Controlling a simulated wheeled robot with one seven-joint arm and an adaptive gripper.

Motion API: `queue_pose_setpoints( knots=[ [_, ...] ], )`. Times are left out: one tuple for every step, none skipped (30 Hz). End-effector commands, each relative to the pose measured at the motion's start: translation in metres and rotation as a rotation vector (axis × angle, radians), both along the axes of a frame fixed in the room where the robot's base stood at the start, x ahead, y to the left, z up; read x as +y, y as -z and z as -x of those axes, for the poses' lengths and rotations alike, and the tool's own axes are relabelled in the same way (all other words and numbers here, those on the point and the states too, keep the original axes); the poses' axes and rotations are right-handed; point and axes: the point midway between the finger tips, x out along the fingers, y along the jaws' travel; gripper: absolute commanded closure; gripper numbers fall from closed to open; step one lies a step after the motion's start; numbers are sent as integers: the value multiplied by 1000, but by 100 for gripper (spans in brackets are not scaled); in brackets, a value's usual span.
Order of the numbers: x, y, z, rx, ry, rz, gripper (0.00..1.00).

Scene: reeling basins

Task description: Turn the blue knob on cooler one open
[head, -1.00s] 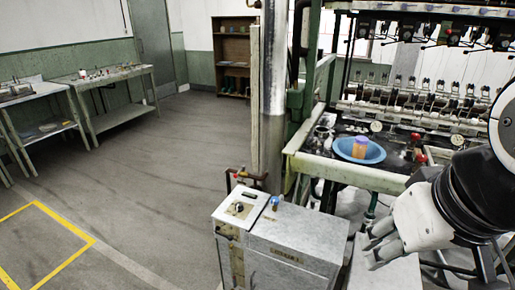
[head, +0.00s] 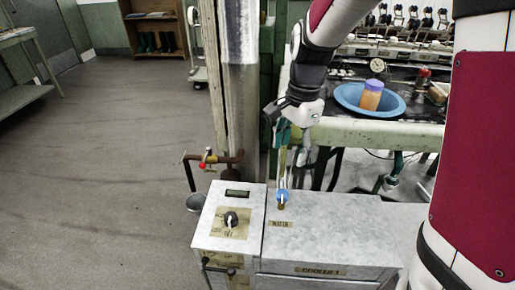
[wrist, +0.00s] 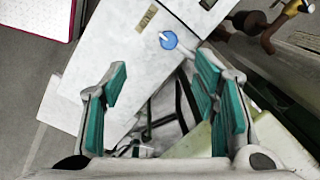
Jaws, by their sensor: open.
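The blue knob (head: 282,196) sits on the top of the grey metal cooler (head: 335,222), behind a small label plate, and the cooler's front plate reads "COOLER 1". My gripper (head: 292,143) is above and behind the knob in the head view, pointing down. In the wrist view the blue knob (wrist: 168,40) shows beyond the fingertips, near the upper middle. My gripper (wrist: 162,85) is open there, its green-padded fingers wide apart and empty. The fingers do not touch the knob.
A black dial (head: 231,219) is on the cooler's left panel. A vertical post (head: 240,100) rises behind.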

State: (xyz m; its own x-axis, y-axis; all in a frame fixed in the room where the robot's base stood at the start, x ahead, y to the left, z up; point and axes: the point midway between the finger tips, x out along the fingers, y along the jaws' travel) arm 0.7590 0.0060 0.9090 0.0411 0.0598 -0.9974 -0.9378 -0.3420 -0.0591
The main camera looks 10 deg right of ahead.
Motion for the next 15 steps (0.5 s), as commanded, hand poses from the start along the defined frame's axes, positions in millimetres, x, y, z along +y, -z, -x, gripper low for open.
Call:
queue_pose_setpoints(
  knots=[
    [0,24,-12,19,48,16,45],
    [0,32,-17,26,76,23,45],
    [-1,41,-23,34,108,32,45],
    [-1,47,-27,37,129,37,45],
    [-1,52,-29,41,146,43,45],
    [-1,56,-32,43,164,48,45],
    [-1,59,-34,45,175,51,45],
    [-1,62,-35,46,184,53,45],
    [-2,64,-36,47,191,55,45],
    [-2,67,-37,47,195,56,45],
    [-2,69,-37,48,197,56,45],
    [-2,73,-37,49,198,57,45],
    [-2,77,-37,50,198,57,45],
    [-2,81,-36,51,198,57,45],
    [-2,88,-36,51,197,57,45]
  ],
)
